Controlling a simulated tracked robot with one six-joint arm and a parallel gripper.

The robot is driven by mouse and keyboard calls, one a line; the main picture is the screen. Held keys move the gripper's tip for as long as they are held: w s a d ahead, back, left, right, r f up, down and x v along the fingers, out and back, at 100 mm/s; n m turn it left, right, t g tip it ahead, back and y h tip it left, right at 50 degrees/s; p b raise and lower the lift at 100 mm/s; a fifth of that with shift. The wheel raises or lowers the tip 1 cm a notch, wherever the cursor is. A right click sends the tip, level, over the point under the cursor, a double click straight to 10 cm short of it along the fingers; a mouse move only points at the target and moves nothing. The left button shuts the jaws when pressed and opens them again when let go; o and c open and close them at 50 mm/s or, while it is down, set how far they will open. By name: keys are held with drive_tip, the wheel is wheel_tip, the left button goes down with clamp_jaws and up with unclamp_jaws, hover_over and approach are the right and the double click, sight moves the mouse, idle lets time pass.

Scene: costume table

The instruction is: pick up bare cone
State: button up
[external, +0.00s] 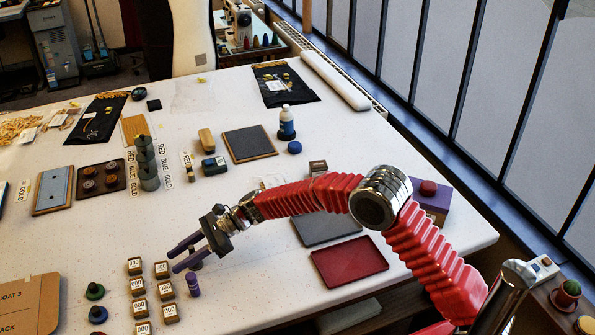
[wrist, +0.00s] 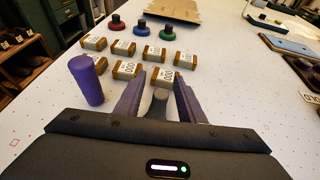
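My gripper (external: 176,260) is low over the table, left of centre in the external view, with its two purple fingers apart. In the wrist view my gripper (wrist: 158,88) is open, and a small grey tapered piece (wrist: 158,104), apparently the bare cone, stands between the fingers. A gap seems to show on either side of it; I cannot tell whether a finger touches it. Its lower part is hidden by the gripper body. In the external view the fingers mostly hide it. A purple cylinder (wrist: 86,81) stands upright just left of the fingers; it also shows in the external view (external: 193,285).
Several small labelled blocks (wrist: 126,70) stand just beyond the fingertips. Green, blue and red round pieces (wrist: 140,27) and a cardboard piece (wrist: 172,10) lie farther off. A red tray (external: 350,261) is on the table's right. Bare table lies right of the fingers in the wrist view.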

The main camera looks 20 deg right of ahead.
drive_tip(key=shift+c, duration=0.6)
clamp_jaws()
